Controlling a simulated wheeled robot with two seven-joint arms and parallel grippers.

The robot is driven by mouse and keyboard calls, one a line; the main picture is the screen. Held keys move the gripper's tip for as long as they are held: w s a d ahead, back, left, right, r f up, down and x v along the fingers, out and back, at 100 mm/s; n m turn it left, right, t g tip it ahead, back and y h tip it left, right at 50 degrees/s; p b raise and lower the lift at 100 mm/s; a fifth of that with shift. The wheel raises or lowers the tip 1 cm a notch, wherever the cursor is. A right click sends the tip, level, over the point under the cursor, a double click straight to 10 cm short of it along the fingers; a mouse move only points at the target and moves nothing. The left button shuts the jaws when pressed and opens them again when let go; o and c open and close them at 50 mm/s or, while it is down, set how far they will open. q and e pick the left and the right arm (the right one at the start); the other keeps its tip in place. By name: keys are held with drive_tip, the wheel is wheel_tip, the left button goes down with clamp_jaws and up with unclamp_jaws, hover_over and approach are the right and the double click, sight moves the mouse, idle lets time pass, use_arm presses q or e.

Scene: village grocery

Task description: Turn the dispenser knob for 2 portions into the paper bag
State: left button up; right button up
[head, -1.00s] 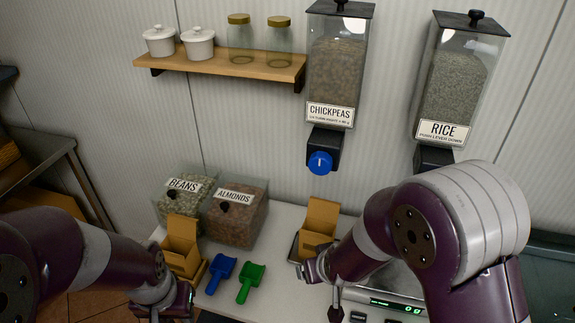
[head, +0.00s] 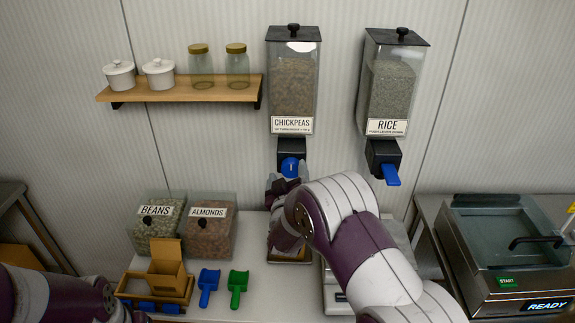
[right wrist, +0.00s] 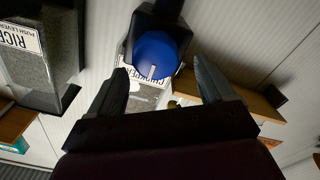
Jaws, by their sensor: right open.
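The blue dispenser knob (head: 290,167) is on the black outlet under the chickpeas dispenser (head: 292,85). My right gripper (head: 287,182) is open just in front of and below it. In the right wrist view the knob (right wrist: 155,55), with a pale pointer mark, appears between the two spread fingers (right wrist: 163,88), with gaps on both sides. An open brown paper bag (head: 167,268) stands on the left of the counter in a wooden tray. The spot below the chickpeas outlet is mostly hidden by my right arm. My left arm enters at bottom left, its fingers out of frame.
The rice dispenser (head: 388,90) with a blue lever (head: 391,175) hangs to the right. Beans (head: 158,225) and almonds (head: 208,230) bins, a blue scoop (head: 208,285) and a green scoop (head: 238,287) are left. A sealing machine (head: 510,255) stands right.

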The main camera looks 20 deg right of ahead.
sight(292, 171)
drive_tip(key=shift+w+d+f, duration=0.15)
drive_tip(key=shift+w+d, duration=0.3)
drive_tip(key=shift+w, duration=0.2)
drive_tip(key=shift+w+d+f, duration=0.15)
drive_tip(key=shift+w+d, duration=0.3)
drive_tip(key=shift+w, duration=0.15)
drive_tip(key=shift+s+a+r, duration=0.15)
drive_tip(key=shift+a, duration=0.2)
drive_tip(key=shift+c, duration=0.6)
drive_tip(key=c, duration=0.9)
drive_tip(key=shift+s+m+b, duration=0.1)
drive_tip(key=shift+m+b, duration=0.3)
drive_tip(key=shift+b, duration=0.25)
drive_tip(key=shift+c, duration=0.2)
drive_tip(key=m+b, duration=0.5)
drive_tip(key=b, duration=0.1)
drive_tip(key=m+b, duration=0.4)
drive_tip(key=b, duration=0.3)
drive_tip(key=m+b, duration=0.5)
drive_tip(key=b, duration=0.1)
drive_tip(key=shift+d+m, duration=0.3)
drive_tip(key=shift+s+r+m+b, duration=0.1)
drive_tip(key=shift+r+m+b, duration=0.1)
drive_tip(key=shift+m+b, duration=0.85)
use_arm(q)
wheel_tip(292, 171, down, 22)
drive_tip(key=shift+d+f, duration=0.2)
drive_tip(key=shift+d, duration=0.15)
use_arm(e)
drive_tip(key=shift+r, duration=0.1)
